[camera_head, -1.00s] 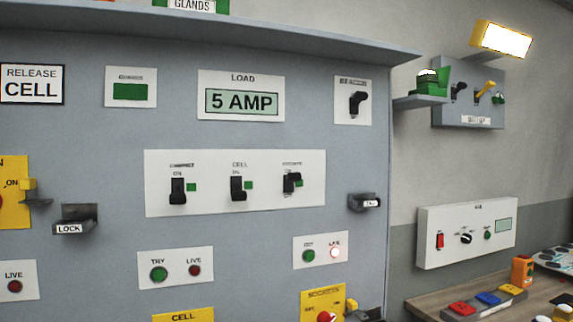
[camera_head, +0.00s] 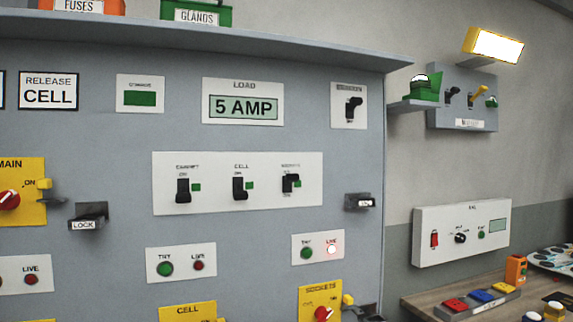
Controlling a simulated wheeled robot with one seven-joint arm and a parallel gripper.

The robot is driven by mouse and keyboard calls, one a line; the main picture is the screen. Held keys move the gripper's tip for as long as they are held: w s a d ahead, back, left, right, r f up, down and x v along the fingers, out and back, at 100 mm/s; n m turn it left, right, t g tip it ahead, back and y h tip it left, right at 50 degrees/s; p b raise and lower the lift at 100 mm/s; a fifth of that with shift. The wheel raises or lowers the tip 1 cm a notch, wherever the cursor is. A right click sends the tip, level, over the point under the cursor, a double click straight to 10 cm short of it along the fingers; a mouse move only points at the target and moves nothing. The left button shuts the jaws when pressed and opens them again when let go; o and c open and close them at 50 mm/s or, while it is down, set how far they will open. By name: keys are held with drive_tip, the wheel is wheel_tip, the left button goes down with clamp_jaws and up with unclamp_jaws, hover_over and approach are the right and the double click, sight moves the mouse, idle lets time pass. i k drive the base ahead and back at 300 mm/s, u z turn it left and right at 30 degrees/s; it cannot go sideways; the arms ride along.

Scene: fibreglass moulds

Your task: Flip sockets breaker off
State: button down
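The breaker plate (camera_head: 215,203) is a white panel with three black toggle levers on the grey cabinet. The sockets breaker (camera_head: 291,183) is the rightmost one. The yellow sockets isolator (camera_head: 320,302) with a red knob is below, cut by the frame edge. My gripper does not show in the head view.
A dark bracket (camera_head: 360,203) juts out right of the breakers, and a LOCK bracket (camera_head: 87,218) juts out at left. A shelf (camera_head: 200,38) overhangs the cabinet top. A wooden bench (camera_head: 425,304) stands at lower right. The sockets live lamp (camera_head: 331,249) glows.

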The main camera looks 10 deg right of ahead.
sight(290, 178)
drive_tip(key=z, duration=0.2)
drive_tip(key=i, duration=1)
drive_tip(key=u, duration=0.45)
